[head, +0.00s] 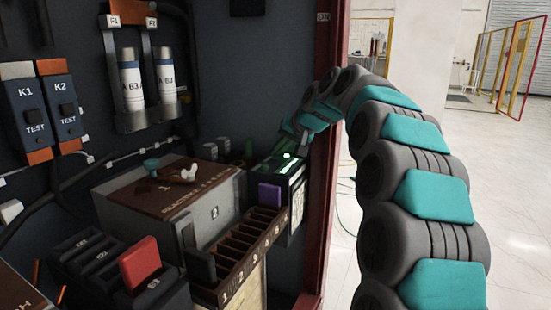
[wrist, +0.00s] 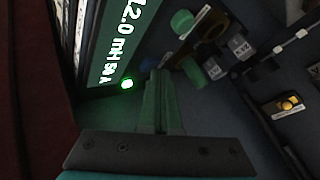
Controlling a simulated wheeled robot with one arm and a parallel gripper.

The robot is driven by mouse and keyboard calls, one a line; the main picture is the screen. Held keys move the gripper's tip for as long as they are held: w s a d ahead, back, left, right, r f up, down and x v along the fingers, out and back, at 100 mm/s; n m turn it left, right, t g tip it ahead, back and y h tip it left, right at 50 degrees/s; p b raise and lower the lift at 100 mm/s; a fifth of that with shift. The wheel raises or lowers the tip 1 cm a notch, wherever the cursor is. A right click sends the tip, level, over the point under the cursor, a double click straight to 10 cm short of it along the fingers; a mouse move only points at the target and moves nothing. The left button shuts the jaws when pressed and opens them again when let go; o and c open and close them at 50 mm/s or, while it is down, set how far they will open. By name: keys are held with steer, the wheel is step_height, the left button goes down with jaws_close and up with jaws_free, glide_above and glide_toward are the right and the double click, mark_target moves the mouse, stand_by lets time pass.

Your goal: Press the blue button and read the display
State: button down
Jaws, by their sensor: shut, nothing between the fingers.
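A lit display (wrist: 110,40) shows in the wrist view at upper left, turned on its side. Its readable text is "2.0 mH 50 A"; the character before it is cut and may be an L. A glowing green-white light (wrist: 127,84) sits at its lower end. In the head view the same light shows on top of a dark box (head: 294,185) at the cabinet's right side. My gripper (wrist: 160,78) is shut and empty, its fingertips just right of the light; contact cannot be told. In the head view my gripper (head: 285,148) is over the box.
A grey reactor box (head: 190,195) and a red block (head: 140,262) are to the left. The red cabinet post (head: 325,190) stands close to my arm. Open floor lies to the right.

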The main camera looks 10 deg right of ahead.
mark_target(278, 162)
stand_by(0.5)
steer(key=shift+r+p, duration=0.55)
steer(key=shift+r, duration=0.2)
steer(key=shift+r, duration=0.1)
steer(key=shift+r+p, duration=1.6)
steer(key=shift+r, duration=0.85)
